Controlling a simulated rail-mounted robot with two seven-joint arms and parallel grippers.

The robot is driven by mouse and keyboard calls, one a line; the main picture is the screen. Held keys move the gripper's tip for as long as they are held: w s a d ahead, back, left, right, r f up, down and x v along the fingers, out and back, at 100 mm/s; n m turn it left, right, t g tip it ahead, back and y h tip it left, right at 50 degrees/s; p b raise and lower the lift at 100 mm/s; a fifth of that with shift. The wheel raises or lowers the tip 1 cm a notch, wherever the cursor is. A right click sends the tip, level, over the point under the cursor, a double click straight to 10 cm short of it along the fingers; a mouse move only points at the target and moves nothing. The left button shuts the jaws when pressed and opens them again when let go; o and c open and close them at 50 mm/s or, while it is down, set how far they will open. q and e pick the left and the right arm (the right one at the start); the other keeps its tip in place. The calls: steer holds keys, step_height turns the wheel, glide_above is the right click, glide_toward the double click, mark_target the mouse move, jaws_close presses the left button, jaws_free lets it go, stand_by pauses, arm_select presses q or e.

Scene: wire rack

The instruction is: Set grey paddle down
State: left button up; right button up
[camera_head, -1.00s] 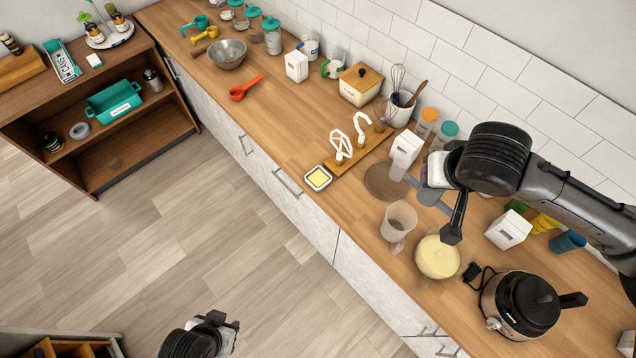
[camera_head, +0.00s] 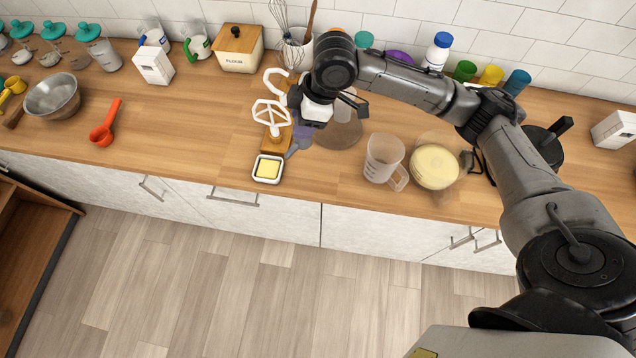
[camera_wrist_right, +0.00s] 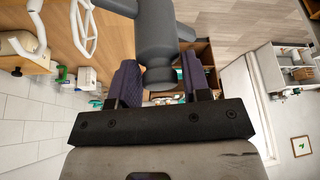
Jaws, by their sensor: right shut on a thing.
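The grey paddle (camera_wrist_right: 158,35) is between the two dark fingers of my right gripper (camera_wrist_right: 158,85) in the right wrist view. In the head view only a small grey part of the paddle (camera_head: 291,152) shows beside the wooden stand. My right gripper (camera_head: 303,130) is shut on it, just right of the stand, partly hidden by its own wrist. The wooden stand (camera_head: 276,149) carries a white open beater (camera_head: 270,112) and a white hook (camera_head: 275,80). Whether the paddle touches the stand or counter cannot be told. My left gripper is out of view.
A butter dish (camera_head: 268,169) sits at the stand's front end. A clear jug (camera_head: 383,158) and a bowl of pale batter (camera_head: 435,167) stand to the right. A utensil crock (camera_head: 296,50) and flour box (camera_head: 237,48) are behind.

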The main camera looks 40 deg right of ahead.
steer(key=d+f+n+b, duration=0.1)
steer(key=f+n+b, duration=0.1)
steer(key=f, duration=0.5)
steer(key=d+f+n+g+b, duration=0.1)
steer(key=f+b, duration=0.3)
steer(key=f, duration=0.4)
steer(key=d+f+n+g+b, duration=0.1)
steer(key=d+f+n+b, duration=0.1)
steer(key=f, duration=0.5)
steer(key=shift+s+d+f+n+y+b, duration=0.2)
steer(key=shift+s+n+y+b, duration=0.05)
steer(key=shift+n+y+b, duration=0.15)
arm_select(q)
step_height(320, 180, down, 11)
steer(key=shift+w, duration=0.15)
arm_select(e)
steer(key=shift+f, duration=0.15)
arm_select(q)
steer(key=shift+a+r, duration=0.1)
arm_select(e)
steer(key=shift+f, duration=0.1)
steer(key=o, duration=0.9)
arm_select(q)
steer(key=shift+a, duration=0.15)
